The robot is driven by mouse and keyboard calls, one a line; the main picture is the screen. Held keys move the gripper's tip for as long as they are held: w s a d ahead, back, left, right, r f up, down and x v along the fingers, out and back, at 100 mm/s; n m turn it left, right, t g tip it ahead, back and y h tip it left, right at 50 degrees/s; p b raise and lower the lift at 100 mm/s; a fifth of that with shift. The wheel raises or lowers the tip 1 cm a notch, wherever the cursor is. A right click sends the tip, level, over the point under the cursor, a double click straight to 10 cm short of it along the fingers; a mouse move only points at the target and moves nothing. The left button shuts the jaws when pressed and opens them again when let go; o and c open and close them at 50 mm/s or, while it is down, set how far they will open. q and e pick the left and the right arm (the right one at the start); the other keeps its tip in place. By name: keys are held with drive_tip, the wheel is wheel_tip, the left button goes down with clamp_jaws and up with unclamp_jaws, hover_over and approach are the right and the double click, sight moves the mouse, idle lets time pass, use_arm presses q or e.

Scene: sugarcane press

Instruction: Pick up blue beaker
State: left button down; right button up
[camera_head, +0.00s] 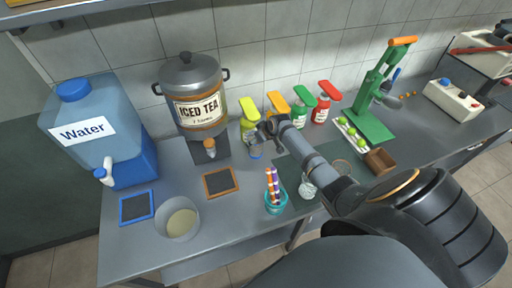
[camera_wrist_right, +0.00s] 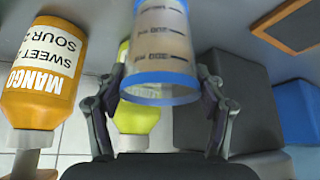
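My right gripper (camera_head: 268,130) reaches in from the right, at the beaker. Its two fingers (camera_wrist_right: 160,88) are apart, one on each side of the beaker, with a narrow gap showing at the left; firm contact is not visible. My left gripper is not in view.
The iced tea dispenser (camera_head: 193,90) and the sauce bottles, including the orange mango one (camera_wrist_right: 45,75), stand close behind. A cup with coloured sticks (camera_head: 275,200) and a glass (camera_head: 307,190) stand in front. A blue water tank (camera_head: 100,130) is left, a green press (camera_head: 373,100) right.

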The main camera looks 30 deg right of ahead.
drive_tip(key=c, duration=0.5)
drive_tip(key=shift+w, duration=0.1)
drive_tip(key=c, duration=0.8)
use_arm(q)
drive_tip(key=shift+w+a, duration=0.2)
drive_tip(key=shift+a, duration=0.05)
use_arm(e)
drive_tip(key=shift+o, duration=0.2)
drive_tip(key=shift+r, duration=0.15)
